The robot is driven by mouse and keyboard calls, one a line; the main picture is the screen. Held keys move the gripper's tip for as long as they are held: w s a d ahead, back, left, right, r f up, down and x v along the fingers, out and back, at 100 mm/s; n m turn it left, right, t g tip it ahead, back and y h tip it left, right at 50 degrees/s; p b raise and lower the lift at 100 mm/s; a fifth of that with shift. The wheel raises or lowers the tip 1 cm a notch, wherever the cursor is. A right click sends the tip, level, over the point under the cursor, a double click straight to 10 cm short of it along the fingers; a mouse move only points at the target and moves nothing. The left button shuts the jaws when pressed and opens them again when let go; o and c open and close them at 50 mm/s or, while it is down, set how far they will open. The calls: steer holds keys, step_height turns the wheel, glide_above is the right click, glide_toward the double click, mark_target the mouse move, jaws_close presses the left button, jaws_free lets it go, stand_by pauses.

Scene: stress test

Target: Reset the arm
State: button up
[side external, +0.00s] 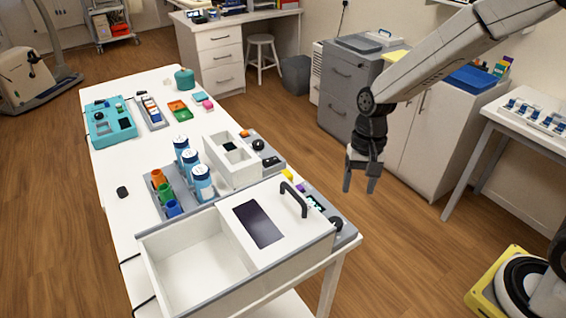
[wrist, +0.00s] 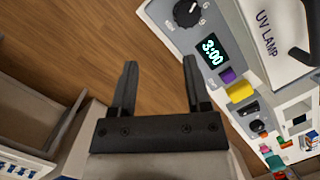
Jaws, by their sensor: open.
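My gripper (side external: 361,187) hangs at the end of my arm, fingers pointing down, beside the right edge of the long white table (side external: 121,249). It is over the wood floor and touches nothing. In the wrist view my gripper (wrist: 158,68) shows two dark fingers spread apart with only floor between them. It is open and empty.
A white box marked UV LAMP (wrist: 268,20), with a panel reading 3:00 (wrist: 210,49), stands close to my gripper. Grey drawers (side external: 349,85) stand behind my arm.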

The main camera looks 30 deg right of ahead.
steer(key=s+d+r+n+t+h, duration=0.1)
steer(key=s+d+n+t+h, duration=0.1)
steer(key=s+d+n+t, duration=0.2)
steer(key=s+d+n, duration=0.1)
steer(key=s+n, duration=0.1)
steer(key=s, duration=0.1)
steer(key=shift+s+d+r+n, duration=0.2)
steer(key=shift+s+n, duration=0.05)
steer(key=shift+n, duration=0.15)
stand_by(0.7)
